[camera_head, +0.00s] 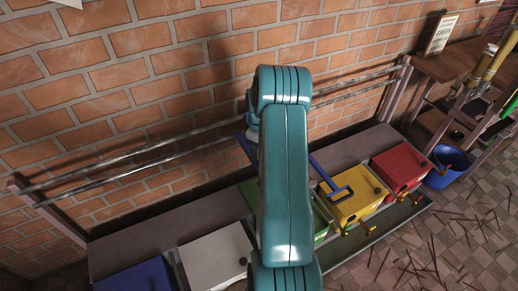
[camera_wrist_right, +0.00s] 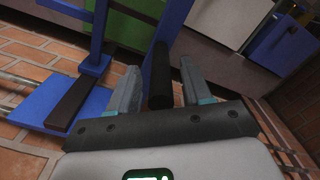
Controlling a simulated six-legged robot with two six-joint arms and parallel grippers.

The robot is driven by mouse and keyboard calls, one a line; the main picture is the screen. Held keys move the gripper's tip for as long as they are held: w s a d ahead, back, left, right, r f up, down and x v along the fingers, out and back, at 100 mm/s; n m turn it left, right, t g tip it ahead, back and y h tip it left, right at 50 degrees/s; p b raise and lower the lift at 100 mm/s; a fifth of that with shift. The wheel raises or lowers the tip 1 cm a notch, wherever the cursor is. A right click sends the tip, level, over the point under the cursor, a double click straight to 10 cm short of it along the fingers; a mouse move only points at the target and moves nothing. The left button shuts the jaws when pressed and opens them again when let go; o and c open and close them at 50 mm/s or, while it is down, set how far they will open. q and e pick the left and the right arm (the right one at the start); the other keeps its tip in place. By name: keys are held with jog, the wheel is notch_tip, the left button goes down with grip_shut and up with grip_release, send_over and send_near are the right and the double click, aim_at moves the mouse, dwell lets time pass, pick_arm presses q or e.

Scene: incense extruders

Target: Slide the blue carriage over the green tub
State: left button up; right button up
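The blue carriage (camera_head: 325,176) sits on the wall rails behind my teal arm, which hides most of it; blue parts show on both sides of the arm. In the right wrist view its blue frame (camera_wrist_right: 68,108) fills the left. My right gripper (camera_wrist_right: 160,80) is open, its fingers on either side of a black cylindrical handle (camera_wrist_right: 160,78) with narrow gaps. The green tub (camera_head: 320,224) is mostly hidden behind the arm, between the grey-white and yellow tubs. My left gripper is in neither view.
A blue tub (camera_head: 140,276), a grey-white tub (camera_head: 215,256), a yellow tub (camera_head: 357,197) and a red tub (camera_head: 400,166) stand in the row. Metal rails (camera_head: 130,168) run along the brick wall. A blue bucket (camera_head: 447,168) stands right; thin sticks litter the floor.

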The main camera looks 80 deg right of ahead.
notch_tip(320, 180, up, 16)
jog(key=shift+p, duration=0.3)
dwell(0.3)
jog(key=shift+s+a, duration=0.1)
jog(key=shift+a, duration=0.1)
dwell(0.4)
